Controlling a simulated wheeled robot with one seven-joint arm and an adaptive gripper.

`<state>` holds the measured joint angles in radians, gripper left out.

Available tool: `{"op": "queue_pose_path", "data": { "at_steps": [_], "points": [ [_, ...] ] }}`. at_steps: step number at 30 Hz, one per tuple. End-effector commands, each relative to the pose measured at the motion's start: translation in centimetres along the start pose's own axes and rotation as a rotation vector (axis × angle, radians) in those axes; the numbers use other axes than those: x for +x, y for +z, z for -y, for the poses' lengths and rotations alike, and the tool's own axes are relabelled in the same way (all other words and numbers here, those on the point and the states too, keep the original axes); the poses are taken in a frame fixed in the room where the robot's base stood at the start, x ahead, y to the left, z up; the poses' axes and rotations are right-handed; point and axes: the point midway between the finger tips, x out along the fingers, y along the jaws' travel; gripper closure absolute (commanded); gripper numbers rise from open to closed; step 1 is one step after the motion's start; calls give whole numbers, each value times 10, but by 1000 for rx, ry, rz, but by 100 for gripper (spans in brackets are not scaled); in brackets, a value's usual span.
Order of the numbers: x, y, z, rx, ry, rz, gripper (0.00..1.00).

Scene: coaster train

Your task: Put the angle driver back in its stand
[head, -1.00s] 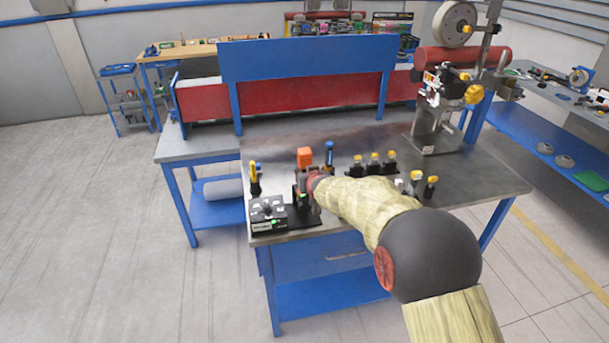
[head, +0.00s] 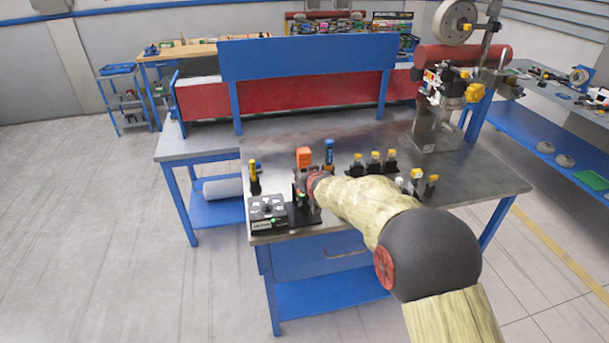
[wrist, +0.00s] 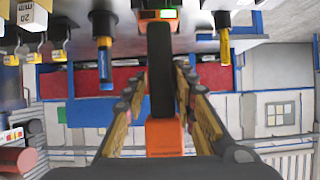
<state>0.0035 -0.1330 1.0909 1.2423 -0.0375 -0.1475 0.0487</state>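The angle driver (wrist: 161,75) has a black body with an orange end, which shows in the head view as an orange block (head: 303,154) at the table's front left. My gripper (wrist: 161,80) has its two fingers closed in on either side of the black body and appears shut on it. The driver is upright in the head view.
A black box (head: 267,212) stands left of my gripper. A yellow-topped tool (head: 254,176) and a blue-handled tool (head: 329,152) stand upright nearby. Several yellow-capped pieces (head: 374,160) stand to the right. A machine (head: 437,110) stands at the table's back right. The table's middle back is clear.

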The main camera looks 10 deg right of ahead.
Motion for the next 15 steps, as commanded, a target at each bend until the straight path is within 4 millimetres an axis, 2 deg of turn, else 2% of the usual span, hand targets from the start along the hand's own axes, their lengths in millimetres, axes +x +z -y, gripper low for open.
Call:
{"op": "queue_pose_path", "data": {
  "at_steps": [6,15],
  "points": [
    [0,0,0,0,0,0,58],
    [0,7,0,0,0,12,58]
  ]
}}
